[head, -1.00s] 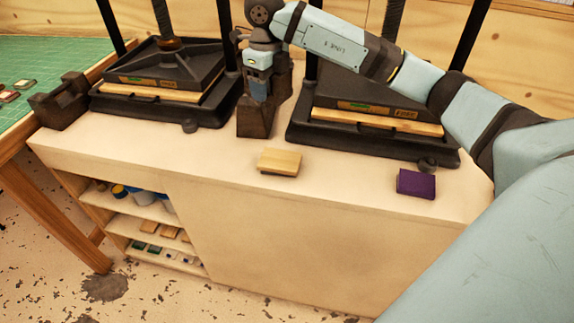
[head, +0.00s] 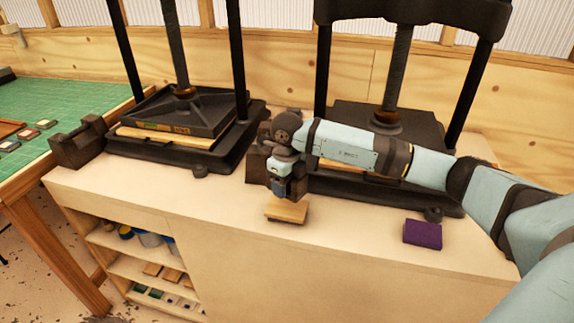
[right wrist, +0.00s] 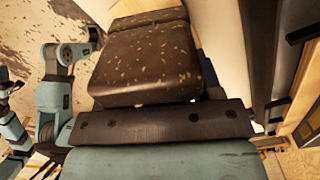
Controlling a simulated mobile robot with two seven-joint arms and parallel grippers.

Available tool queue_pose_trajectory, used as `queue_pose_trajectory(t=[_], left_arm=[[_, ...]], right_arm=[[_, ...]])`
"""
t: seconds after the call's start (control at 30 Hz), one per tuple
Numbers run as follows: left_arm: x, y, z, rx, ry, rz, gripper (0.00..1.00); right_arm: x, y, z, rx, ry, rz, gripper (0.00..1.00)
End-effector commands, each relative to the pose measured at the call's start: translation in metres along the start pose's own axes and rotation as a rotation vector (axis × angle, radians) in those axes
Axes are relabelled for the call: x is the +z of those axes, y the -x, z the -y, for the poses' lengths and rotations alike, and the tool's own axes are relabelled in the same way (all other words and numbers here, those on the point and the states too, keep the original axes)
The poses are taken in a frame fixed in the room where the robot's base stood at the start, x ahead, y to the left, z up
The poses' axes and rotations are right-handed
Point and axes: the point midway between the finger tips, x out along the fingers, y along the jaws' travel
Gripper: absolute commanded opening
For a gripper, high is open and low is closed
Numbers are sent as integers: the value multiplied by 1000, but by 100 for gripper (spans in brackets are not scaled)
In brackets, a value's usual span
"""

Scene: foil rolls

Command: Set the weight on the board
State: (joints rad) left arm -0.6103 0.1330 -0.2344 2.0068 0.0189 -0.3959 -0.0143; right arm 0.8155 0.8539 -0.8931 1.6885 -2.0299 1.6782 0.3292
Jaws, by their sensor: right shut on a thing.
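The board (head: 288,210) is a small light-wood piece lying flat near the front of the pale counter in the head view. My right gripper (head: 280,190) points down right over its back edge. It is shut on the weight, a dark, chipped block that fills the middle of the right wrist view (right wrist: 145,65). In the head view the gripper mostly hides the weight. I cannot tell whether its underside touches the board. My left gripper is not seen clearly in any view.
A dark block (head: 258,166) stands just behind the gripper, between two black presses. The left press (head: 190,112) and the right press (head: 350,115) fill the back. A purple block (head: 422,233) lies at right, and a dark notched block (head: 77,148) at left. The front counter is otherwise clear.

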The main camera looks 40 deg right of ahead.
Motion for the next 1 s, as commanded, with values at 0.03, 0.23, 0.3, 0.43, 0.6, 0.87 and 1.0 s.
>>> queue_pose_trajectory(t=[0.03, 0.23, 0.3, 0.43, 0.6, 0.87, 1.0], left_arm=[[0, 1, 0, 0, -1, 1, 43], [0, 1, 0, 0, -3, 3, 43], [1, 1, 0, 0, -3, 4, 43], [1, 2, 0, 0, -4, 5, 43], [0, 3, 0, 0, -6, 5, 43], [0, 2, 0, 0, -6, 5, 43], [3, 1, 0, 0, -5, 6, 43]], right_arm=[[0, -4, 0, 0, -1, 2, 0], [1, -14, 1, -1, -1, 4, 0], [1, -18, 0, 0, -1, 3, 0], [1, -33, 0, 1, 0, 2, 0], [1, -54, 0, 1, 0, 3, 0], [1, -56, 0, -1, 0, 5, 0], [1, -60, 0, -1, 0, 4, 0]])
